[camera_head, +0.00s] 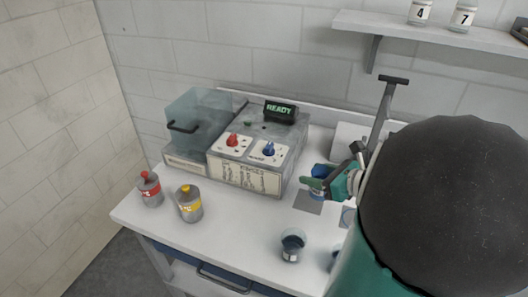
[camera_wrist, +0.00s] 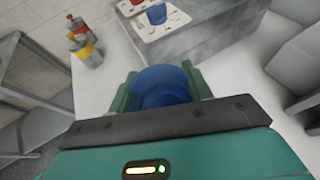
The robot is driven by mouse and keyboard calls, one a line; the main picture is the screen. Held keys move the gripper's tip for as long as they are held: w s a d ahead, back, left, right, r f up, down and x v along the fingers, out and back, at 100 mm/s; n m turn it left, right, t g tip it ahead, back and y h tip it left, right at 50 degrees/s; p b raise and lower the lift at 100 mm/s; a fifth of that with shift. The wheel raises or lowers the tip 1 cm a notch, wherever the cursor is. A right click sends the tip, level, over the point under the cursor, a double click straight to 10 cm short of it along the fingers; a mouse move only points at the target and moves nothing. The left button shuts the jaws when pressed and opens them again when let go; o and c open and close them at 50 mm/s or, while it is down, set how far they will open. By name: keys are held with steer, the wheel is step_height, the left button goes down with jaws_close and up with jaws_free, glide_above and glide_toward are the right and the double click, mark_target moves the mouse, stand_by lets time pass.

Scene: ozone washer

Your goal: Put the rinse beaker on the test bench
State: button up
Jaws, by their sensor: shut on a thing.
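My gripper (camera_head: 318,186) is shut on a blue beaker (camera_head: 319,171), which I take to be the rinse beaker. In the wrist view the blue beaker (camera_wrist: 162,87) sits between the green fingers of my gripper (camera_wrist: 161,88), its round blue top facing the camera. The white test bench (camera_head: 245,232) lies below it. The held beaker is beside a grey square (camera_head: 307,202) on the bench top; I cannot tell whether it touches the surface. My arm hides part of the bench on the right.
A washer (camera_head: 247,178) with red and blue knobs and a READY display stands at the back. A red-capped bottle (camera_head: 150,190) and a yellow-capped bottle (camera_head: 189,205) stand left. A labelled dark beaker (camera_head: 292,246) stands near the front. The bench's front middle is clear.

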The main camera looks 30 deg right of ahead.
steer(key=w+f, duration=0.1)
steer(key=f, duration=0.1)
steer(key=w+d+f, duration=0.1)
steer(key=w, duration=0.1)
steer(key=w+f, duration=0.1)
steer(key=f, duration=0.1)
steer(key=shift+w+d+f, duration=0.25)
steer(key=shift+d+f, duration=0.05)
steer(key=shift+f, duration=0.05)
steer(key=shift+w+f, duration=0.15)
steer(key=shift+f, duration=1.5)
steer(key=o, duration=1.2)
steer(key=shift+f, duration=0.15)
steer(key=shift+c, duration=0.2)
